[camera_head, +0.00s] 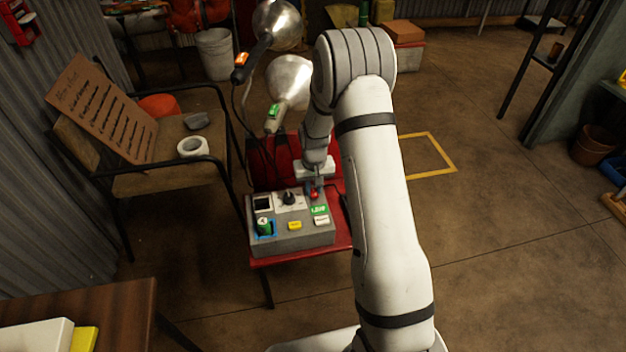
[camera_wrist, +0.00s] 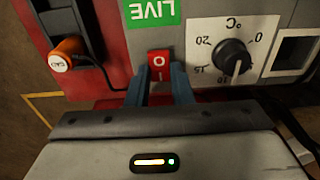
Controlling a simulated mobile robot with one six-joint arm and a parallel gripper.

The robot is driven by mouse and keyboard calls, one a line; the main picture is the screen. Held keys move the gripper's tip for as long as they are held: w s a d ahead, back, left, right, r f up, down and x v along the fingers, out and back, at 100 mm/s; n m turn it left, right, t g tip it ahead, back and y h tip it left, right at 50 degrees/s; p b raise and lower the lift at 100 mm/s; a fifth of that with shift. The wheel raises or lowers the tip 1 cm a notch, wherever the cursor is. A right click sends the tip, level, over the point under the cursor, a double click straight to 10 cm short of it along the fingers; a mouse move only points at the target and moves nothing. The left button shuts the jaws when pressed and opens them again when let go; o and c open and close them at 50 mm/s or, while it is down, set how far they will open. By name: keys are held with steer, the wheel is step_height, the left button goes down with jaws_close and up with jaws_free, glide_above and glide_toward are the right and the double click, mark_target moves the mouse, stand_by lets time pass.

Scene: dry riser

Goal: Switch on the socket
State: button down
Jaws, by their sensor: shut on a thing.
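The socket's red rocker switch (camera_wrist: 159,62), marked O and I, sits on the grey control box (camera_head: 290,240). My gripper (camera_wrist: 159,84) is at the switch, one fingertip on each side of it, and is shut on it. In the head view my gripper (camera_head: 315,183) comes down over the box's back right corner, beside the green LIVE label (camera_head: 320,210). That label (camera_wrist: 153,12) also shows next to the switch in the wrist view. Which way the rocker is tipped I cannot tell.
A temperature dial (camera_wrist: 234,58) is close beside the switch. An orange-ended plug or cable (camera_wrist: 68,52) lies on the other side. The box stands on a red seat (camera_head: 300,258). Two metal lamps (camera_head: 288,85) rise behind it. A chair (camera_head: 185,165) stands at left.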

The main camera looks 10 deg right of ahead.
mark_target(313, 191)
steer(key=shift+w, duration=0.1)
stand_by(0.3)
steer(key=c, duration=1.3)
jaws_free()
steer(key=shift+r+p, duration=1.05)
steer(key=shift+r, duration=2.85)
